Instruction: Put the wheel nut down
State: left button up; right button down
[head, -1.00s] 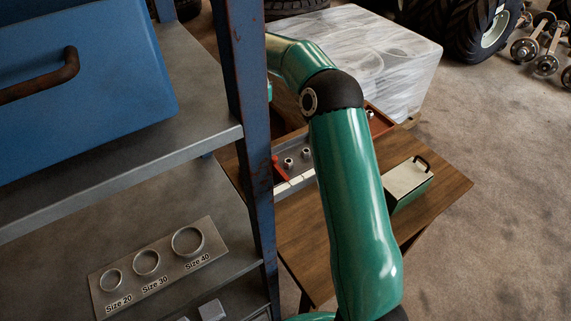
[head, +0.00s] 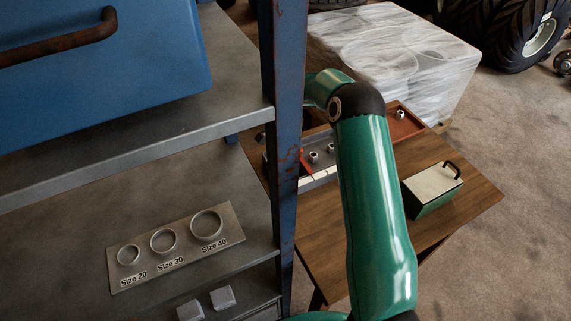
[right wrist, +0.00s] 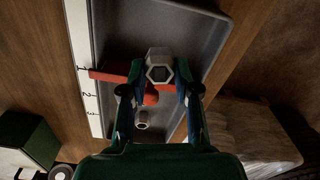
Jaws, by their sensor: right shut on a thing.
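The wheel nut (right wrist: 159,66), a grey metal hexagon with a hole, sits between the fingertips of my right gripper (right wrist: 161,74) in the right wrist view. The gripper is shut on it, over the grey tray (right wrist: 205,35). I cannot tell whether the nut touches the tray floor. A red piece (right wrist: 109,76) lies across the tray edge, just beside and behind the nut. Another nut (right wrist: 142,118) lies in the tray, nearer the wrist. In the head view my right arm reaches behind the blue post, which hides its gripper. My left gripper is not in view.
A white strip marked with numbers (right wrist: 84,60) runs along the tray. In the head view, a green box (head: 432,190) stands on the wooden table (head: 470,205). The blue rack post (head: 284,150) stands close by. A gauge plate (head: 122,270) with three rings lies on the shelf.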

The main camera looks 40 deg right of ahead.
notch_tip(320, 180, down, 5)
jog(key=shift+f+b, duration=0.1)
jog(key=shift+b, duration=0.9)
jog(key=shift+f, duration=0.1)
jog(key=c, duration=0.8)
grip_release()
jog(key=shift+c, duration=0.2)
notch_tip(320, 180, up, 10)
jog(key=p, duration=0.4)
jog(key=shift+f, duration=0.1)
jog(key=shift+r, duration=1.25)
jog(key=shift+s, duration=0.1)
